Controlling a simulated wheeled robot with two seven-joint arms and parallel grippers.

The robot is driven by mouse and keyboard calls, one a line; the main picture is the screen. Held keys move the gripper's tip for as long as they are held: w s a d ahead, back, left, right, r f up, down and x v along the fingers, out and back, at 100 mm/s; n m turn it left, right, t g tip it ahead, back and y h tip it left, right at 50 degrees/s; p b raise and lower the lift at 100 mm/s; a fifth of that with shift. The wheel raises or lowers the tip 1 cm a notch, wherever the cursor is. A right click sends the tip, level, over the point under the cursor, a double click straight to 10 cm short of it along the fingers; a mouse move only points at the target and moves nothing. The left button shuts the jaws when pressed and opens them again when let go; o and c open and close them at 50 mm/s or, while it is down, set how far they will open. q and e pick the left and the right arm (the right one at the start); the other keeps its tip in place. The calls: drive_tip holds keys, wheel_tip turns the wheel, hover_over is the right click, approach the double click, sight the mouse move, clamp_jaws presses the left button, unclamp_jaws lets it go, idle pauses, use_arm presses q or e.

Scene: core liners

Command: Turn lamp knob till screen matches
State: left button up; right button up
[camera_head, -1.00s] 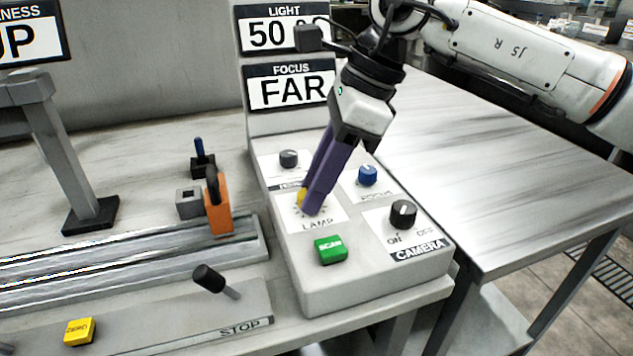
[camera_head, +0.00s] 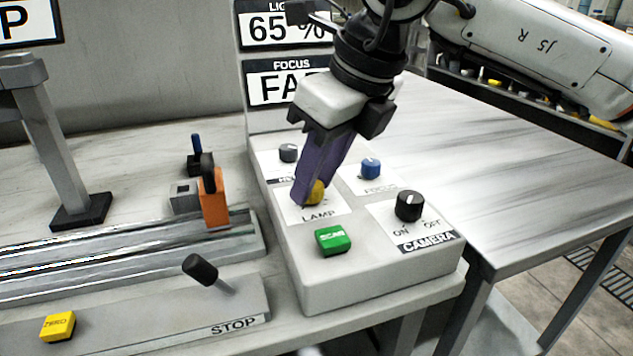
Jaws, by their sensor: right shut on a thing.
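The yellow lamp knob (camera_head: 314,193) sits on the white LAMP plate (camera_head: 330,211) of the grey control box. My right gripper (camera_head: 309,190) comes down from above, its purple fingers shut on the lamp knob and partly hiding it. The light screen (camera_head: 268,32) reads 65 %, its label partly covered by my right wrist. The focus screen (camera_head: 270,87) below it shows "FA", the rest hidden by the gripper. My left gripper is not in view.
A blue focus knob (camera_head: 371,168), a black camera knob (camera_head: 409,205), a dark grey knob (camera_head: 288,152) and a green SCAN button (camera_head: 332,239) surround the lamp knob. An orange clamp (camera_head: 215,203) stands on the rail at left. The metal table (camera_head: 500,160) at right is clear.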

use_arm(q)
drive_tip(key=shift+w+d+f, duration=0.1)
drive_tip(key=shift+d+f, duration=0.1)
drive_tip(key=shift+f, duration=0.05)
use_arm(e)
drive_tip(key=shift+m, duration=0.6)
drive_tip(key=shift+h, duration=0.3)
drive_tip(key=o, duration=1.1)
drive_tip(key=shift+c, duration=0.2)
drive_tip(key=shift+s+d+r, duration=0.1)
drive_tip(key=shift+s+r, duration=0.05)
drive_tip(key=shift+r, duration=0.35)
use_arm(q)
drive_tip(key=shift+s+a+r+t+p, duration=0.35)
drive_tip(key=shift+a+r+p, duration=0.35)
drive_tip(key=shift+p, duration=0.25)
use_arm(e)
drive_tip(key=v, duration=0.9)
drive_tip(key=shift+s+d, duration=0.1)
drive_tip(key=shift+s, duration=0.05)
